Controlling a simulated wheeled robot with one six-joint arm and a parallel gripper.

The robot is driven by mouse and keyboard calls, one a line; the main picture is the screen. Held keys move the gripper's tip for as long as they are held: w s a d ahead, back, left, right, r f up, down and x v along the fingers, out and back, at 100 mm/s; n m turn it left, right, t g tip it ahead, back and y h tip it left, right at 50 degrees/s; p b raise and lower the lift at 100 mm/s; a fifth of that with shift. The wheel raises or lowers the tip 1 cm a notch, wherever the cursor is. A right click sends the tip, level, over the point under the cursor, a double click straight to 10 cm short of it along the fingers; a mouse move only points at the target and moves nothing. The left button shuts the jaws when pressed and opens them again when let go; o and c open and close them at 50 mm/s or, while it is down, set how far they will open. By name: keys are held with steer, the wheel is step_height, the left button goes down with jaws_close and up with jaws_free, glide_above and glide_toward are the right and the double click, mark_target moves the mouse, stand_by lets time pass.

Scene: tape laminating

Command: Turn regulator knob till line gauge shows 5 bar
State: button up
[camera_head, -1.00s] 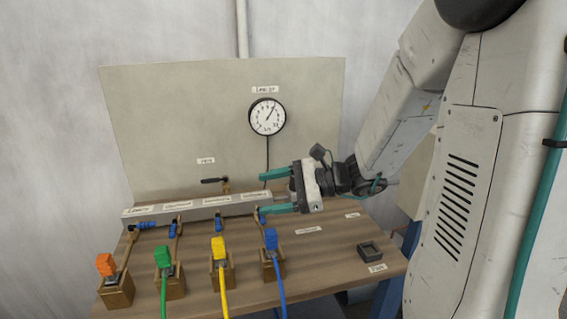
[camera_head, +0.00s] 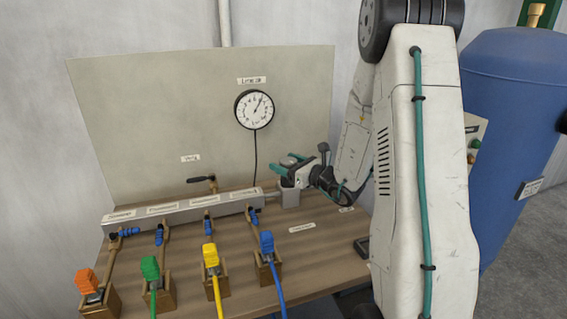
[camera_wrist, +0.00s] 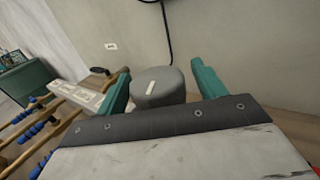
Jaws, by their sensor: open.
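The line gauge (camera_head: 254,109) is a round white dial with a black rim on the upright back panel. Its needle points up and to the right; its numbers are too small to read. The regulator knob (camera_wrist: 157,84) is a grey cylinder with a white mark on top, seen in the wrist view between and beyond my two teal fingers. My gripper (camera_wrist: 160,76) is open, with a finger on either side of the knob. Contact cannot be told. In the head view my gripper (camera_head: 290,163) is above the grey block (camera_head: 289,194) at the manifold's right end, hiding the knob.
The grey manifold (camera_head: 180,211) runs along the bench with blue-handled valves. Orange, green, yellow and blue connectors (camera_head: 266,243) stand in front. A black lever (camera_head: 201,179) sits behind the manifold. A blue tank (camera_head: 515,130) stands at the right. Bare bench (camera_head: 325,240) lies right of the connectors.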

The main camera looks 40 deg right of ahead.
steer(key=shift+w+a, duration=0.15)
steer(key=shift+w, duration=0.35)
steer(key=c, duration=1)
steer(key=shift+y, duration=0.3)
steer(key=n+g+y, duration=0.1)
steer(key=y, duration=0.1)
steer(key=n+g+y, duration=0.1)
steer(key=n+y, duration=0.1)
steer(key=n+g+y, duration=0.1)
steer(key=shift+s+a+n+y, duration=0.15)
steer(key=shift+a+n+y, duration=0.15)
steer(key=shift+n+y, duration=0.1)
steer(key=n+g+y, duration=0.3)
steer(key=g, duration=0.2)
steer(key=n+g+y, duration=0.2)
steer(key=shift+s+a+n+y, duration=0.3)
steer(key=shift+s, duration=0.05)
steer(key=shift+g, duration=0.5)
